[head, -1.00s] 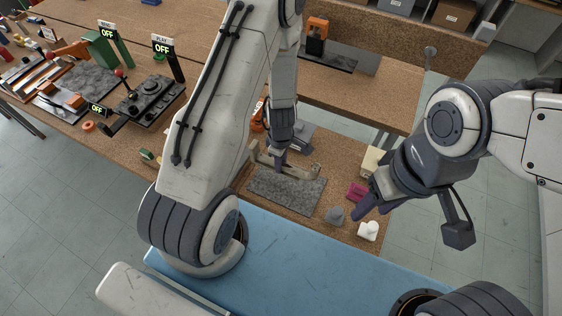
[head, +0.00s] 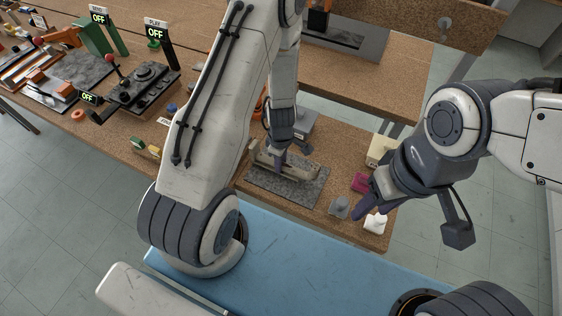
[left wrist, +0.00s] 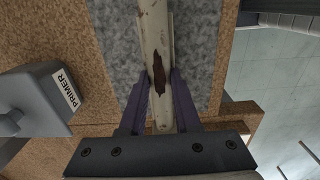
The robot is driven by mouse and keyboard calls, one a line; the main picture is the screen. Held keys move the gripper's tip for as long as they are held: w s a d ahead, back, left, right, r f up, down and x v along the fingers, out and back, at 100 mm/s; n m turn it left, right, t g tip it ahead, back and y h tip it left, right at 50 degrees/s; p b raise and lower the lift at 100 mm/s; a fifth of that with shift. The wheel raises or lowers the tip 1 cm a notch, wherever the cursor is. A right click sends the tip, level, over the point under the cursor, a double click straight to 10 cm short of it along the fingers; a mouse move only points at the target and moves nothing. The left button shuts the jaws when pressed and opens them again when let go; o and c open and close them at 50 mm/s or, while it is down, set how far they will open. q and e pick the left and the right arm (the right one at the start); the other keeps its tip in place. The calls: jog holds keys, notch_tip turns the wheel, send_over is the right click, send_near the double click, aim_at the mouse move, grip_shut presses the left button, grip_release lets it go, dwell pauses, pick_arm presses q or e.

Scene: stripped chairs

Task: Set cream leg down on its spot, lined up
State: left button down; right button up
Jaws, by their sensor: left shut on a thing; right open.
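The cream leg (head: 306,170) is long and pale, with a brown worn patch that shows in the left wrist view (left wrist: 158,72). My left gripper (head: 281,160) is shut on it, with a purple finger on either side. The leg is over the speckled grey mat (head: 290,192), along its far part; whether it touches the mat I cannot tell. In the left wrist view the mat (left wrist: 112,38) shows on both sides of the leg. My right gripper (head: 368,203) is open and empty near the table's near right corner.
A grey box marked PRIMER (left wrist: 38,98) stands beside the mat. Control panels (head: 143,100) stand at the left.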

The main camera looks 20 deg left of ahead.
pick_arm(q)
jog(key=shift+f+b, duration=0.55)
dwell(0.4)
jog(key=c, duration=0.5)
grip_release()
jog(key=shift+c, duration=0.2)
jog(key=shift+r, duration=0.1)
notch_tip(320, 180, up, 10)
jog(key=p, duration=1)
jog(key=shift+r, duration=0.15)
